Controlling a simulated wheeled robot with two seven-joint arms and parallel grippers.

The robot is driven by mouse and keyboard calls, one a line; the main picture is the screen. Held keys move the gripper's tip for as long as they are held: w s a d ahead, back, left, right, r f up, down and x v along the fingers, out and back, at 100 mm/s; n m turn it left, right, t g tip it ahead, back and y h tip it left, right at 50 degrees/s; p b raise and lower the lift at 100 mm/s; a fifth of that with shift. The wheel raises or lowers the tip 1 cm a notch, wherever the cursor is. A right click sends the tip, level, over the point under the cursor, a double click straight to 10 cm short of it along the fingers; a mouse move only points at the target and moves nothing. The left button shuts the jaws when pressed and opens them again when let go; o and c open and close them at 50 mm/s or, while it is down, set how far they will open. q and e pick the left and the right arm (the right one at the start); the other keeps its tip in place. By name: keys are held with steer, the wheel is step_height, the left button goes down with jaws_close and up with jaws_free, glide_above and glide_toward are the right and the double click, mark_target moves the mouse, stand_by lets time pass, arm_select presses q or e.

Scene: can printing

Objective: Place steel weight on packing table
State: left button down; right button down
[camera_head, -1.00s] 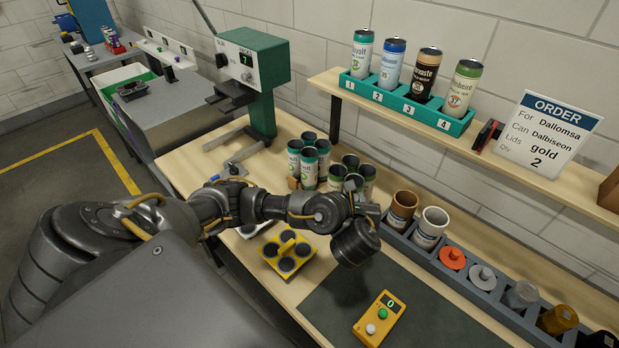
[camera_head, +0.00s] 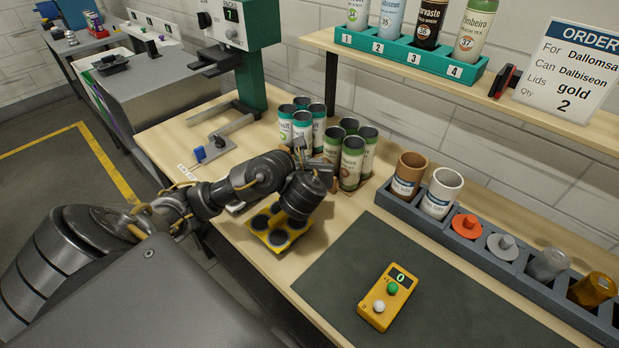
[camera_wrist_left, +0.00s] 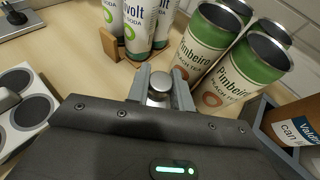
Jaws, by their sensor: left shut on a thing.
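My left gripper (camera_head: 301,150) is above the light wooden table (camera_head: 345,222), just in front of the standing cans. In the left wrist view, the left gripper (camera_wrist_left: 160,95) is shut on a small shiny steel weight (camera_wrist_left: 158,84), whose rounded metal top shows between the fingers. Its lower part is hidden. In the head view the wrist hides most of the gripper and the weight. I cannot tell how high the weight is above the table. My right gripper is in neither view.
Teal-and-white cans (camera_head: 302,125) and green cans (camera_head: 352,160) stand close by the gripper. A yellow tray (camera_head: 252,226) lies below the wrist. A yellow counter box (camera_head: 388,297) sits on a dark mat (camera_head: 345,270). A grey parts rack (camera_head: 430,222) runs along the back.

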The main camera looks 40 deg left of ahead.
arm_select(q)
steer(key=shift+a+f+b, duration=0.3)
steer(key=shift+f+b, duration=0.2)
steer(key=shift+f, duration=0.35)
steer(key=shift+a+f+b, duration=0.25)
steer(key=shift+f+b, duration=0.2)
steer(key=shift+f, duration=0.8)
steer(key=shift+r, duration=0.1)
steer(key=shift+f+b, duration=0.2)
steer(key=shift+b, duration=0.1)
steer(key=c, duration=1.5)
jaws_free()
steer(key=shift+r, duration=0.1)
